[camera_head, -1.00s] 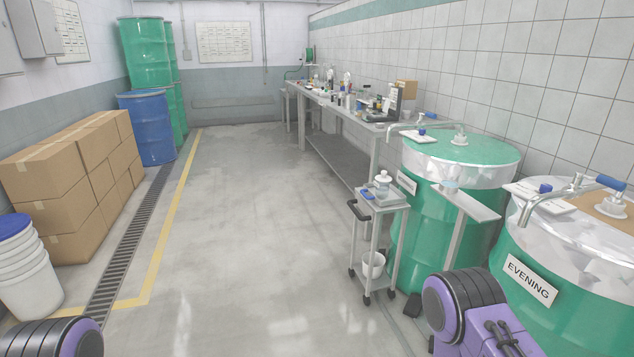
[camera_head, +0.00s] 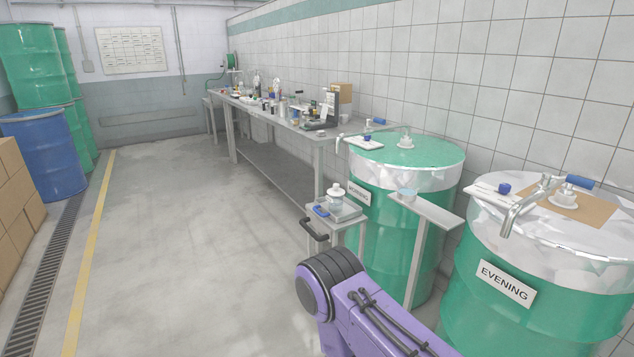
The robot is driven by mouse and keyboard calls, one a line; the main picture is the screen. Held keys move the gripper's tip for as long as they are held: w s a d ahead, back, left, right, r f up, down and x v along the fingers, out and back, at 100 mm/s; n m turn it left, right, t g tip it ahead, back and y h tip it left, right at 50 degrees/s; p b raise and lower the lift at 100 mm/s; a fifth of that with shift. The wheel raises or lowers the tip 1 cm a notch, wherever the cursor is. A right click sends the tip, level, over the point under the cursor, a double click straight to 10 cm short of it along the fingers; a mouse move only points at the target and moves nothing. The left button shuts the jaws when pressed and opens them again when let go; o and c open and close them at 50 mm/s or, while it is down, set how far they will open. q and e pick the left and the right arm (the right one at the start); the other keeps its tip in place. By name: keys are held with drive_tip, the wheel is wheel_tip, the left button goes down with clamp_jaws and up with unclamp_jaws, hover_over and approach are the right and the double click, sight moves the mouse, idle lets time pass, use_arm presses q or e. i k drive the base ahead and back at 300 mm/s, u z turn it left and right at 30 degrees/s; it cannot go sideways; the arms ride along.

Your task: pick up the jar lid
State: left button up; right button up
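I cannot single out a separate jar lid at this size. A clear bottle with a white top (camera_head: 335,197) stands on the small grey trolley (camera_head: 348,214). A small blue item (camera_head: 321,211) lies beside it. A purple link of my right arm shows at the bottom centre. Neither of my grippers is in view.
The EVENING drum (camera_head: 540,270) stands at the right, another green drum (camera_head: 395,225) behind it. A long cluttered bench (camera_head: 318,140) runs along the tiled wall. Blue and green drums and cardboard boxes (camera_head: 18,195) stand at the left. The middle floor is clear.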

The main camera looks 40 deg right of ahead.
sight(335, 192)
drive_tip(key=z, duration=0.2)
drive_tip(key=i, duration=1.6)
drive_tip(key=z, duration=1)
drive_tip(key=i, duration=0.9)
drive_tip(key=z, duration=1)
